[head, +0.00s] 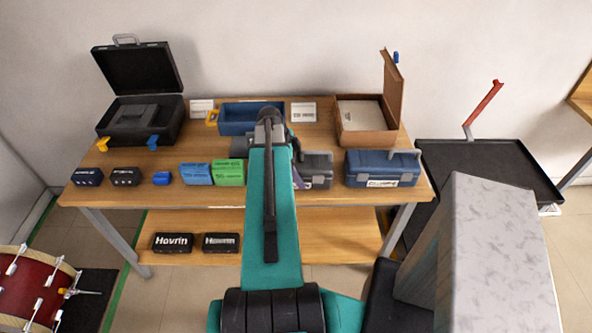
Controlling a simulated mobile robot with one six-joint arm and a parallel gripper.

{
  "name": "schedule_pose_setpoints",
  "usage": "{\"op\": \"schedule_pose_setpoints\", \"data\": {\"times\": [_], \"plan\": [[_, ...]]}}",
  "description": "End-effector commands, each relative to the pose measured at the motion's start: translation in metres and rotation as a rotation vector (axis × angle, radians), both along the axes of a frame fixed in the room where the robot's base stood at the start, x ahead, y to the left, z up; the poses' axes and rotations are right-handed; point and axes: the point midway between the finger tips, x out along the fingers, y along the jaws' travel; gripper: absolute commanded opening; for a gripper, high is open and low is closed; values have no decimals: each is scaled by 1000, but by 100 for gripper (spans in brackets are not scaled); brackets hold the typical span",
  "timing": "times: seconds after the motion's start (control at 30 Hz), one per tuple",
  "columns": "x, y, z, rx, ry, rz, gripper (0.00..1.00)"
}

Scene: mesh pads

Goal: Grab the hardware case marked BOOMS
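Two closed hardware cases stand at the front right of the table top. The grey case (316,171) has a small label that I cannot read, and my arm covers its left part. The blue case (382,169) has a white label with dark letters, too small to read surely. I cannot make out the word BOOMS on either. My teal arm reaches forward over the table's middle, and its dark wrist end (268,127) is left of the grey case. The gripper fingers are hidden or cannot be made out, so their opening does not show.
The wooden table (225,195) also holds an open black case (150,131), a blue bin (240,121), an open brown box (366,125), and small blue, green and dark boxes. Two black Hovrin boxes (172,243) lie on the lower shelf. A black cart (500,165) stands right.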

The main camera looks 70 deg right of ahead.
Motion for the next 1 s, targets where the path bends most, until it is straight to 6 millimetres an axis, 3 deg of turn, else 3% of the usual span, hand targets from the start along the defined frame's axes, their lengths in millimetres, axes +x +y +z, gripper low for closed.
{"op": "schedule_pose_setpoints", "data": {"times": [0.03, 0.2, 0.67, 1.0], "plan": [[0, 0, 0, 0, 0, 0, 49], [0, 0, 2, -2, 2, 0, 23], [0, 0, 5, -2, 1, 1, 23], [0, 0, 25, -4, 1, -1, 23]]}}
